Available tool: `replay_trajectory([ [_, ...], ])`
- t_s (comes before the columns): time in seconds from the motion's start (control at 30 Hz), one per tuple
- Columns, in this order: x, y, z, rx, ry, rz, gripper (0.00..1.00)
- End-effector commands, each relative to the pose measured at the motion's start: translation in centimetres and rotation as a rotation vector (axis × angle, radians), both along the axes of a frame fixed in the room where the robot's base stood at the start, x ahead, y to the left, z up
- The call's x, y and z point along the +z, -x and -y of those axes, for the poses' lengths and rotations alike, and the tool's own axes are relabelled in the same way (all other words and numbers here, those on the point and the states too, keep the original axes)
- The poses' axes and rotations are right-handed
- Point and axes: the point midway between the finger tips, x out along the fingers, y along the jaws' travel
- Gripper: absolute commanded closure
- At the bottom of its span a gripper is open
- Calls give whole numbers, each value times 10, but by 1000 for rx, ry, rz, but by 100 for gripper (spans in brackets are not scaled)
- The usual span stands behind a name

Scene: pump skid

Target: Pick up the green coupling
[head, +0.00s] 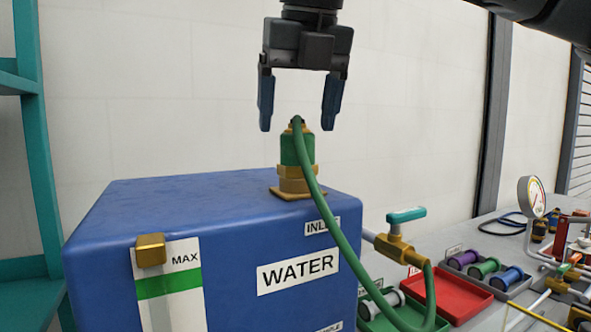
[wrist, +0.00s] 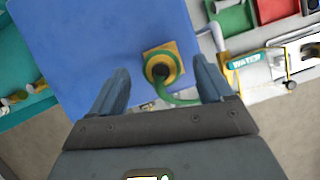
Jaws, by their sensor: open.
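The green coupling (head: 290,149) stands upright on the brass inlet fitting (head: 292,182) on top of the blue water tank (head: 200,205). A green hose (head: 335,232) leaves its top and hangs down to the right over the tank's front.
A valve with a teal handle (head: 406,215) sticks out at the tank's right. Red (head: 455,293) and green trays, spools and a gauge (head: 532,197) stand on the bench to the right. A teal shelf frame (head: 38,170) is at the left.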

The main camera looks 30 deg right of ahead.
Motion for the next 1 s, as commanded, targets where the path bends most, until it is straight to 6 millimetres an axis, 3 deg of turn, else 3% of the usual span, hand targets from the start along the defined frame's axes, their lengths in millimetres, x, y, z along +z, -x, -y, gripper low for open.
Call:
replay_trajectory([
  [0.4,-46,-15,4,4,-1,-2,20],
  [0.67,-50,-16,4,3,-1,-1,20],
  [1.0,-49,-16,4,3,-1,-1,52],
])
